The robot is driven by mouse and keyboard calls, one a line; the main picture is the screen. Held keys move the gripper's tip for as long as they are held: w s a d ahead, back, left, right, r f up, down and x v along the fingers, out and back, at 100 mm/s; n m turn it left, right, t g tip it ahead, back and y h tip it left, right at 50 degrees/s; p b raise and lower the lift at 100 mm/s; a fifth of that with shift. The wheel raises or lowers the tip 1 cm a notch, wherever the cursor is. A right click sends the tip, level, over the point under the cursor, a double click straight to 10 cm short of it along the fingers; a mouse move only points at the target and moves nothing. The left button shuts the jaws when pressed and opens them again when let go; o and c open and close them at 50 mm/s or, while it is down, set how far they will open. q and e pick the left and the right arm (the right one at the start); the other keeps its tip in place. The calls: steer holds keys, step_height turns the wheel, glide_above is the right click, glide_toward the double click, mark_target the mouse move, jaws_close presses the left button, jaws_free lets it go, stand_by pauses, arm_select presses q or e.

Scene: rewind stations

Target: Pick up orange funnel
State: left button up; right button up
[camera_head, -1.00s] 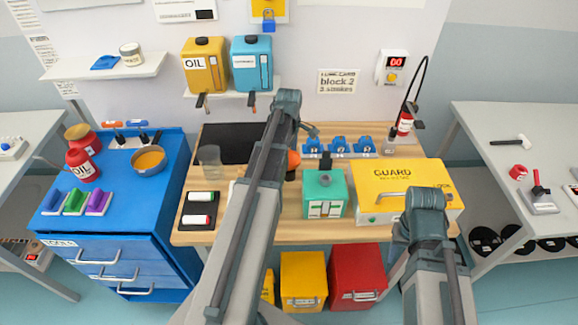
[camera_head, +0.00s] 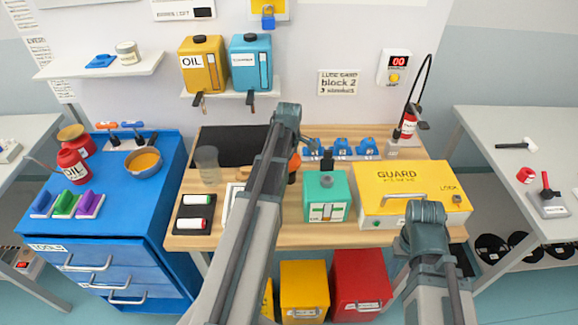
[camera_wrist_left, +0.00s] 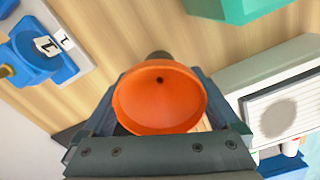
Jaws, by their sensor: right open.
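The orange funnel (camera_wrist_left: 158,100) fills the middle of the left wrist view, its wide mouth facing the camera. In the head view, only a sliver of the funnel (camera_head: 294,166) shows beside my left arm, above the wooden bench. My left gripper (camera_wrist_left: 160,76) is open, with a finger on each side of the funnel. The funnel's rim hides the fingertips, so contact cannot be told. In the head view my left arm hides this gripper. My right gripper (camera_head: 412,238) is open and empty, in front of the yellow guard box, with its fingers mostly hidden.
A green box (camera_head: 326,197) and the yellow guard box (camera_head: 415,183) stand right of the funnel. Blue holders (camera_head: 341,148) line the bench's back. A clear cup (camera_head: 207,163) and a black tray (camera_head: 196,226) are at left. A blue tool cabinet (camera_head: 118,215) adjoins the bench.

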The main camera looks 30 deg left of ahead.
arm_select(q)
steer(key=c, duration=0.3)
steer(key=shift+r, duration=0.1)
